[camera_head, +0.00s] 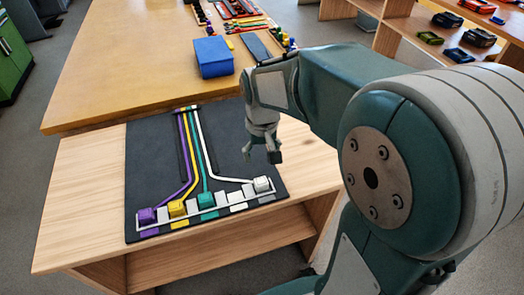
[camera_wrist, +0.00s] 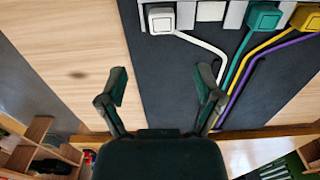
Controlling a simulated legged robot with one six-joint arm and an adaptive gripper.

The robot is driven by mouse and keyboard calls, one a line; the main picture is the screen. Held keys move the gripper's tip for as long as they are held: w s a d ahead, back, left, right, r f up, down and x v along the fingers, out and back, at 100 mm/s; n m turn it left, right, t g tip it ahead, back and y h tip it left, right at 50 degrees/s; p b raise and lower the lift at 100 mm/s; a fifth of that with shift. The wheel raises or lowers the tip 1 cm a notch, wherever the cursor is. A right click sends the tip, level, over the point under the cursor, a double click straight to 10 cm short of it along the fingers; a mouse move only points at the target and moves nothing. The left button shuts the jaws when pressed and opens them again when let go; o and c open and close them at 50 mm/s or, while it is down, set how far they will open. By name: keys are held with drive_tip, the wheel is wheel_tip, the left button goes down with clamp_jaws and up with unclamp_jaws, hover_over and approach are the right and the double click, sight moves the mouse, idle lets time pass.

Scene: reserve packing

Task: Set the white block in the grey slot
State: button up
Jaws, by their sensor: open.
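The white block (camera_head: 262,184) stands at the right end of a row on the black board. In the wrist view the white block (camera_wrist: 161,20) is at the top left. Light grey and white slot pieces (camera_head: 221,198) lie between it and the teal block (camera_head: 206,200); they also show in the wrist view (camera_wrist: 210,11). My gripper (camera_head: 262,157) is open and empty, above the board and behind the white block. Its fingers (camera_wrist: 161,86) are spread apart in the wrist view, away from the block.
A yellow block (camera_head: 177,208) and a purple block (camera_head: 146,216) stand farther left in the row. Coloured strips run from the blocks to the board's back. The black board (camera_head: 150,160) lies on a wooden table (camera_head: 85,190). A blue box (camera_head: 213,57) stands on the bench behind.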

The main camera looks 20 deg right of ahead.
drive_tip(key=s+r+t, duration=0.5)
drive_tip(key=s+r, duration=0.4)
drive_tip(key=s, duration=0.5)
drive_tip(key=shift+t, duration=0.3)
